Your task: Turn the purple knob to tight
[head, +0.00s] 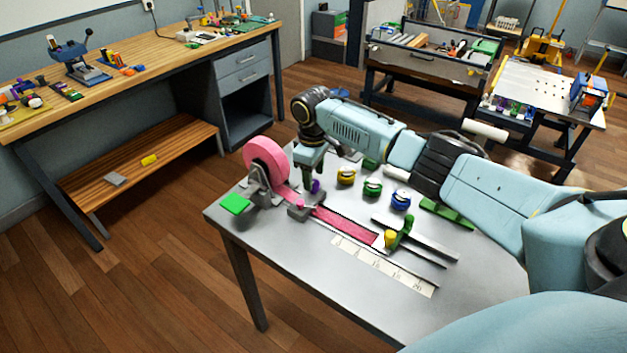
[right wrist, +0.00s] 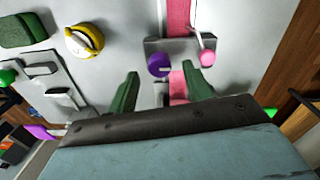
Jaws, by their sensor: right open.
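The purple knob (right wrist: 158,65) sits on a grey block in the right wrist view, beside a pink strap. In the head view the knob (head: 315,186) shows only in part, next to my right gripper. My right gripper (head: 309,182) points down over the grey block (head: 299,211). Its two green fingers (right wrist: 160,72) are open in the right wrist view, with the knob lined up between and just beyond their tips. I cannot tell whether they touch it. Any mark on the knob is too small to read. My left gripper is not in view.
A pink roll (head: 266,160) stands on the grey table (head: 330,285), its strap (head: 345,225) running right past a numbered scale (head: 385,268). A green piece with a yellow knob (head: 391,239) stands at the strap's end. Yellow, green and blue knobs (head: 400,199) lie behind. The front tabletop is clear.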

